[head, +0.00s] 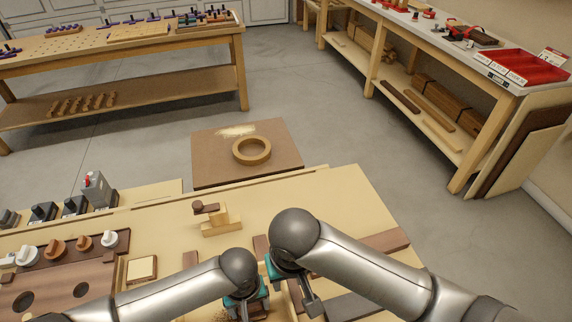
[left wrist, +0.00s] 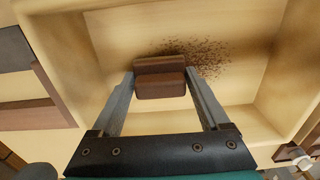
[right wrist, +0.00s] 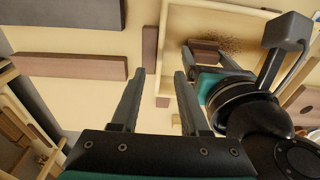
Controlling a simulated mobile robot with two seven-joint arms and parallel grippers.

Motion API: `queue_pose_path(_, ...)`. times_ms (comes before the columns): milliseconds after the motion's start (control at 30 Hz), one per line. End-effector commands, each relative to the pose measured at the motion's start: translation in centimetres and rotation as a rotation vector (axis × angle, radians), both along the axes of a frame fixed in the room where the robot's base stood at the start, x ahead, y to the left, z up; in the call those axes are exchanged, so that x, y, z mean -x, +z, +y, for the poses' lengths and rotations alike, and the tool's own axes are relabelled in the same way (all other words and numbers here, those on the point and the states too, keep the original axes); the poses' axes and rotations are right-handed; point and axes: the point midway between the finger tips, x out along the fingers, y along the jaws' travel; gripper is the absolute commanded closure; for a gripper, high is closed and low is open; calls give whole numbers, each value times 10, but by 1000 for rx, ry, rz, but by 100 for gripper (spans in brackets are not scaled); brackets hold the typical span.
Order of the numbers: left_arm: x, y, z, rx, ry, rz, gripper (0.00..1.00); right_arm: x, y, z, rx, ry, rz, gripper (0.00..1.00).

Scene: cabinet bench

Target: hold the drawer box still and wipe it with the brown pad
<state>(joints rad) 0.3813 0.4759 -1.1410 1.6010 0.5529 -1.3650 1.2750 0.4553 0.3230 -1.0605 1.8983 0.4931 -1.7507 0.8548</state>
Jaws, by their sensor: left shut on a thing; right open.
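The brown pad (left wrist: 160,77) is a dark wooden block inside the pale drawer box (left wrist: 98,45). My left gripper (left wrist: 160,82) is shut on the pad, low over the box floor. Dark brown specks (left wrist: 208,55) are scattered on the floor beside and behind the pad. My right gripper (right wrist: 159,73) is open, and the pale box wall (right wrist: 163,48) shows between and beyond its fingers. I cannot tell whether it touches the wall. In the head view the arms hide most of the box and both sets of fingertips.
On the bench, a small wooden block piece (head: 218,222) stands behind the arms. A panel with knobs (head: 68,252) is at the left. Dark bars (right wrist: 85,66) lie near my right gripper. A tape ring (head: 251,150) lies on a board beyond the bench.

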Motion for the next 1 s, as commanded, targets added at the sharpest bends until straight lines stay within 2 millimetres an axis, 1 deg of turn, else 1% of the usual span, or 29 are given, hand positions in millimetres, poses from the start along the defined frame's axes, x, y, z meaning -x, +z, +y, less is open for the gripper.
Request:
queue_pose_path(33, 0, 0, 0, 0, 0, 0, 92, 0, -8, -1, 4, -1, 3, 55)
queue_pose_path(300, 0, 0, 0, 0, 0, 0, 92, -4, -47, 0, 3, -1, 2, 55)
queue_pose_path(500, 0, 0, 0, 0, 0, 0, 92, -6, -65, 2, 0, 0, 0, 55)
queue_pose_path(700, 0, 0, 0, 0, 0, 0, 92, -7, -71, 2, 0, 2, -1, 55)
queue_pose_path(933, 0, 0, 0, 0, 0, 0, 92, -7, -71, 2, 0, 2, -2, 55)
queue_pose_path(1000, 0, 0, 0, 0, 0, 0, 92, -7, -71, 2, 0, 2, -2, 63)
